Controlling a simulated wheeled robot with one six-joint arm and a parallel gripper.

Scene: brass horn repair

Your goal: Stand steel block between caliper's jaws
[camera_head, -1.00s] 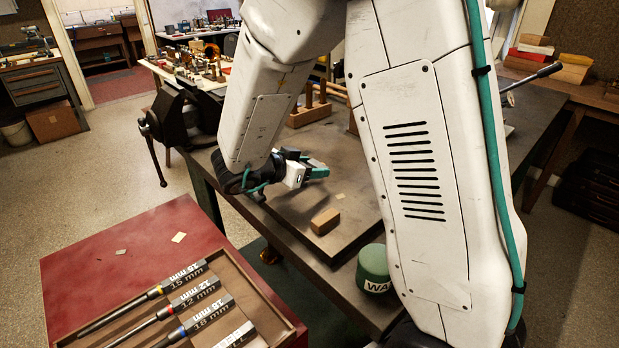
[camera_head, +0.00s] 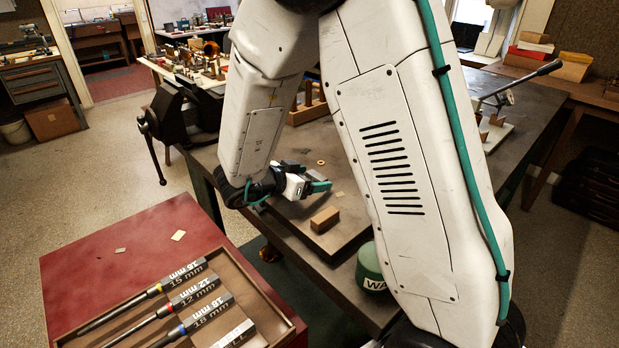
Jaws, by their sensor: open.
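My gripper (camera_head: 312,184) is open, with teal fingers, over the dark workbench behind my arm. Nothing shows clearly between its fingers. A small brown block (camera_head: 325,219) lies on the bench mat just below and in front of the gripper, apart from it. I cannot make out a steel block or a caliper with certainty; my arm covers much of the bench.
A red cabinet (camera_head: 110,246) with an open drawer of labelled tools (camera_head: 205,298) stands at the front left. A bench vise (camera_head: 185,110) is at the bench's left corner. A green tub (camera_head: 371,270) stands near the front edge. A small ring (camera_head: 320,162) lies behind the gripper.

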